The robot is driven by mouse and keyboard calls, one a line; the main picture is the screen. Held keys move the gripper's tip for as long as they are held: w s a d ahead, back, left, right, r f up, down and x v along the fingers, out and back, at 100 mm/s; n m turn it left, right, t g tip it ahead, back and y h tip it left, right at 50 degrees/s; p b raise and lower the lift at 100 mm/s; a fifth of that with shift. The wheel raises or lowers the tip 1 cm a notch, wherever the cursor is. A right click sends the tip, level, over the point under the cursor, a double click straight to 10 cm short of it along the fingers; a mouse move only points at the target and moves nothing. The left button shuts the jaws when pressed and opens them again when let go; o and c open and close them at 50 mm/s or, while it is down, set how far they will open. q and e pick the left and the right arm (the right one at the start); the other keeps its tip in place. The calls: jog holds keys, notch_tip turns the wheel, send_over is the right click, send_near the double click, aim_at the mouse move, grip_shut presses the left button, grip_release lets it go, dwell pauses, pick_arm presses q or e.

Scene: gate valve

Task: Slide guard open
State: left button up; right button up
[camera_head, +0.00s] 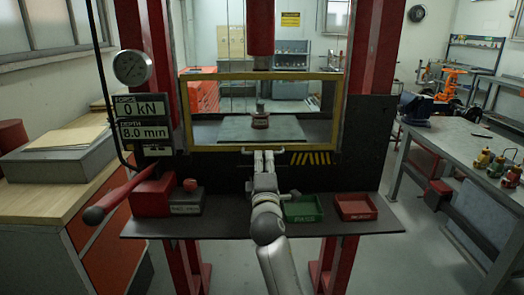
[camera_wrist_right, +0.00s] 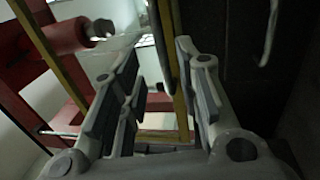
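The guard (camera_head: 185,118) is a yellow-framed clear panel across the front of the press. I cannot tell whether the fingers touch the guard. A small reddish valve (camera_head: 260,119) stands on the dark plate behind the guard. My left gripper is not in view.
Red press columns (camera_head: 367,70) flank the guard. On the bench ledge (camera_head: 225,225) are a green tray (camera_head: 301,209), a red tray (camera_head: 355,207) and a red box with a lever (camera_head: 125,196). A gauge and displays (camera_head: 142,106) hang at left.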

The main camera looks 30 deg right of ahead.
aim_at(263, 153)
jog(key=x, duration=0.5)
jog(key=shift+w+d+f+p, duration=0.1)
jog(key=shift+w+d+p, duration=0.1)
jog(key=shift+w+p, duration=0.15)
grip_shut()
